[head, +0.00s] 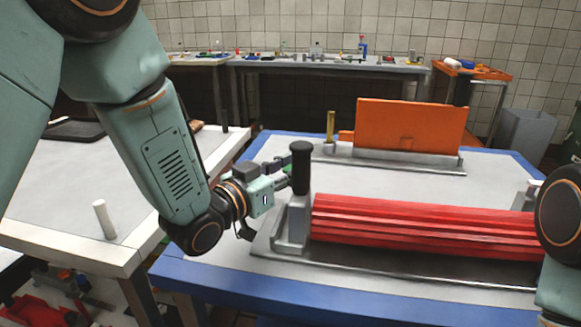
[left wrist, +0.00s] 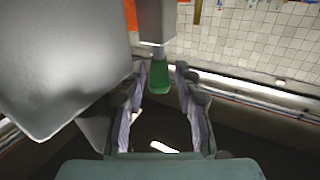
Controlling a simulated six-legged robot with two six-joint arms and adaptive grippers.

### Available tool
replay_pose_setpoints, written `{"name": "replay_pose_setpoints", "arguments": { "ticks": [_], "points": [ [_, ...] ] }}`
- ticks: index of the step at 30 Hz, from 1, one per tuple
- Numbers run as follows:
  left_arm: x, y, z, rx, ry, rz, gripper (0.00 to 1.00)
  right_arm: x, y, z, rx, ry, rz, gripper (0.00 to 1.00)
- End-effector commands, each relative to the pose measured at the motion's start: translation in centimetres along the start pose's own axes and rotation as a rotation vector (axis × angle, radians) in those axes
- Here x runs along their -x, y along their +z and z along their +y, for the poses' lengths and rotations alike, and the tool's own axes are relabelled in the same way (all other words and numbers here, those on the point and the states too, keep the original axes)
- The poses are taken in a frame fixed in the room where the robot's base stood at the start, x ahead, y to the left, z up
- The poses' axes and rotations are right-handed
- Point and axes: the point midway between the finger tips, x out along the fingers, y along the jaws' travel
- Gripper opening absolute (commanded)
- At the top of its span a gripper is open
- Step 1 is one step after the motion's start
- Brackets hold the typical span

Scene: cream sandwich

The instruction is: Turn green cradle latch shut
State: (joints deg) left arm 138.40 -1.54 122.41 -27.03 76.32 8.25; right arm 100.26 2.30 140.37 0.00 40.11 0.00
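The green latch (left wrist: 160,77) shows in the left wrist view as a green tip below a grey block (left wrist: 156,22). My left gripper (left wrist: 161,92) is open, with one finger on each side of the green tip and gaps visible between. In the head view my left gripper (head: 281,172) is at the left end of the red ribbed roll's cradle (head: 292,226), beside a black upright handle (head: 301,168). The latch is not clearly seen there. The red roll (head: 425,226) lies in the cradle. My right arm shows at the right edge; its gripper is out of view.
An orange panel (head: 410,126) stands on a grey base behind the roll, with a yellowish post (head: 330,127) beside it. A white table (head: 60,195) with a white cylinder (head: 104,219) is at the left. The blue-edged table (head: 240,290) is clear in front.

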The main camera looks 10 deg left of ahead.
Motion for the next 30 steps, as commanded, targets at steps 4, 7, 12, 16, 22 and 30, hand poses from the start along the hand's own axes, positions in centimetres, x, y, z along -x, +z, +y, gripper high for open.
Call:
{"name": "replay_pose_setpoints", "arguments": {
  "ticks": [4, 7, 12, 16, 22, 30],
  "points": [
    [0.02, 0.08, 0.16, -0.001, 0.006, -0.002, 0.41, 0.00, 0.00, 0.00, 0.000, 0.000, 0.000, 0.51],
    [0.03, 0.13, 0.19, -0.001, 0.006, -0.004, 0.41, 0.00, 0.00, 0.00, 0.000, 0.000, 0.000, 0.51],
    [0.05, 0.17, 0.23, -0.002, 0.007, -0.005, 0.41, 0.00, 0.00, 0.00, 0.000, 0.000, 0.000, 0.51],
    [0.05, 0.20, 0.25, -0.002, 0.008, -0.006, 0.41, 0.00, 0.00, 0.00, 0.000, 0.000, 0.000, 0.51],
    [0.06, 0.25, 0.24, -0.001, 0.011, -0.007, 0.41, -0.02, 0.00, 0.00, 0.000, 0.000, 0.000, 0.51],
    [-0.05, 0.27, -0.21, 0.006, 0.091, -0.005, 0.41, -0.34, -0.01, 0.00, 0.000, 0.000, 0.000, 0.51]
  ]
}}
